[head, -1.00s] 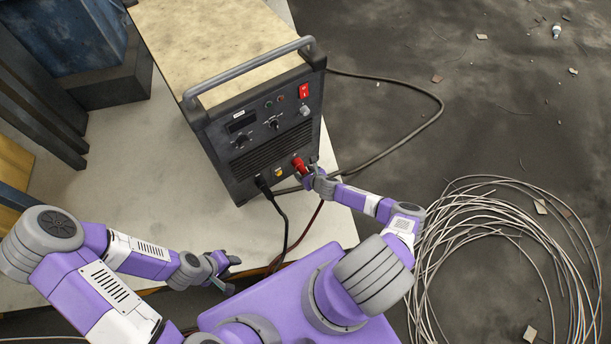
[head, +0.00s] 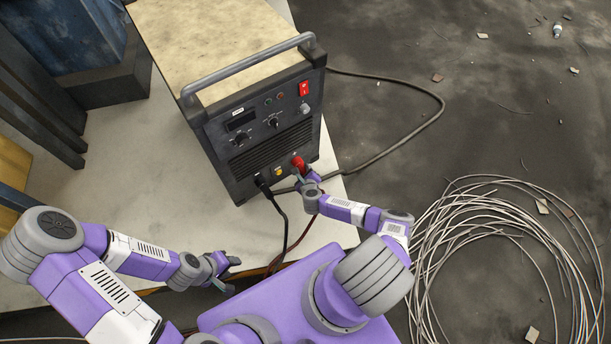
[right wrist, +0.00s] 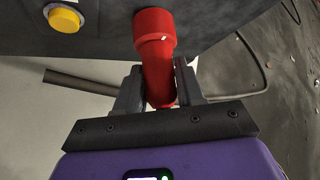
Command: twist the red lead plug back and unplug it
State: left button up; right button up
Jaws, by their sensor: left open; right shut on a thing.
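The red lead plug (head: 298,163) is at the lower right of the front panel of the welding machine (head: 255,140). In the right wrist view the red plug (right wrist: 155,55) meets the panel at its wide end. My right gripper (head: 302,178) is shut on the plug's narrower body, with one finger on each side; it also shows in the right wrist view (right wrist: 158,85). Whether the plug is seated or turned in its socket cannot be seen. My left gripper (head: 231,272) is open and empty, low in front of the machine near the table's front edge.
A yellow socket (right wrist: 64,19) sits left of the red plug. A black lead (head: 283,220) hangs from the panel's black plug (head: 261,181). A large wire coil (head: 490,250) lies at right. The table (head: 150,190) is clear left of the machine.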

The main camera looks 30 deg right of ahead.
jog(key=shift+a+f+n+t+h+b, duration=0.1)
jog(key=shift+n+t+h+b, duration=0.2)
jog(key=shift+n+h+b, duration=0.65)
jog(key=shift+w+n+t+h+p, duration=0.1)
jog(key=shift+n+t+h+p, duration=0.35)
jog(key=shift+n+t+h, duration=0.75)
jog(key=shift+n+h, duration=0.55)
jog(key=shift+h, duration=0.2)
jog(key=o, duration=0.7)
jog(key=shift+o, duration=0.2)
